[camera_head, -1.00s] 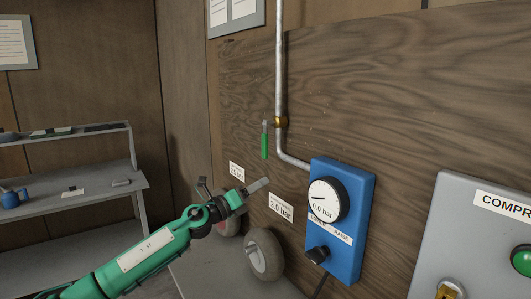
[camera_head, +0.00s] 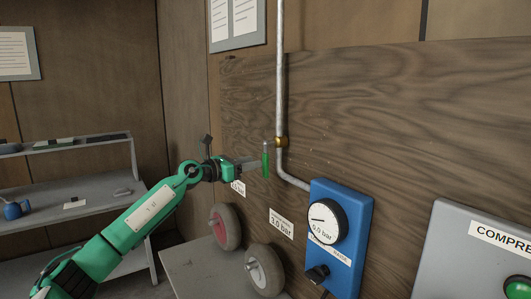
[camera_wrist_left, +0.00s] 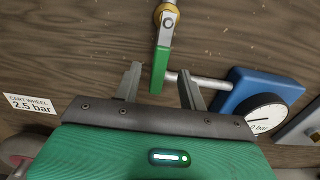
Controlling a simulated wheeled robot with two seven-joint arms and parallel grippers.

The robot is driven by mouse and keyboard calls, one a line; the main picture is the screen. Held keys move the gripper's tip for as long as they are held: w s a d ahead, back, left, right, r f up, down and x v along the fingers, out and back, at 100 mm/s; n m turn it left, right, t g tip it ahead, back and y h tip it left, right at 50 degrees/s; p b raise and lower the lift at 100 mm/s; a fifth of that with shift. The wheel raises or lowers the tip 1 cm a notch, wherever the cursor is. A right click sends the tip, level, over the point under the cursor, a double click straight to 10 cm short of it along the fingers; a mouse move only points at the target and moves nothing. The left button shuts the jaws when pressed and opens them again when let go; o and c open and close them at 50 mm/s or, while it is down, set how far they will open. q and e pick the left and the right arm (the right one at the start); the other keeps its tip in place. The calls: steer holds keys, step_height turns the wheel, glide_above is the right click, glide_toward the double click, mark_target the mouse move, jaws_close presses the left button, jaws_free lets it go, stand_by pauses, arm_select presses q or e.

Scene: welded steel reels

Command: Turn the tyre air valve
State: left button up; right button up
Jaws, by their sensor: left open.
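The air valve has a brass body (camera_head: 281,142) on the grey pipe and a green lever handle (camera_head: 265,165) that hangs straight down. In the left wrist view the handle (camera_wrist_left: 163,58) is close ahead, its lower end lying between my two fingers. My left gripper (camera_head: 256,163) is open and has reached the handle from the left in the head view. In the left wrist view the gripper (camera_wrist_left: 160,72) shows a gap on both sides of the handle. I cannot tell whether a finger touches it. My right gripper is not in view.
A blue gauge box (camera_head: 346,208) is on the wooden wall below the pipe (camera_head: 279,70). Two wheels, one with a red hub (camera_head: 222,228) and one grey (camera_head: 262,270), stand below. A grey compressor panel (camera_head: 450,250) is at right, shelves (camera_head: 100,206) at left.

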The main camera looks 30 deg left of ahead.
mark_target(263, 160)
arm_select(q)
steer(key=p+x, duration=0.2)
steer(key=x, duration=0.3)
steer(key=shift+w+d+r, duration=0.1)
steer(key=shift+w+d+p, duration=0.25)
steer(key=shift+w+p, duration=0.05)
steer(key=shift+w, duration=0.25)
steer(key=shift+c, duration=0.2)
jaws_close()
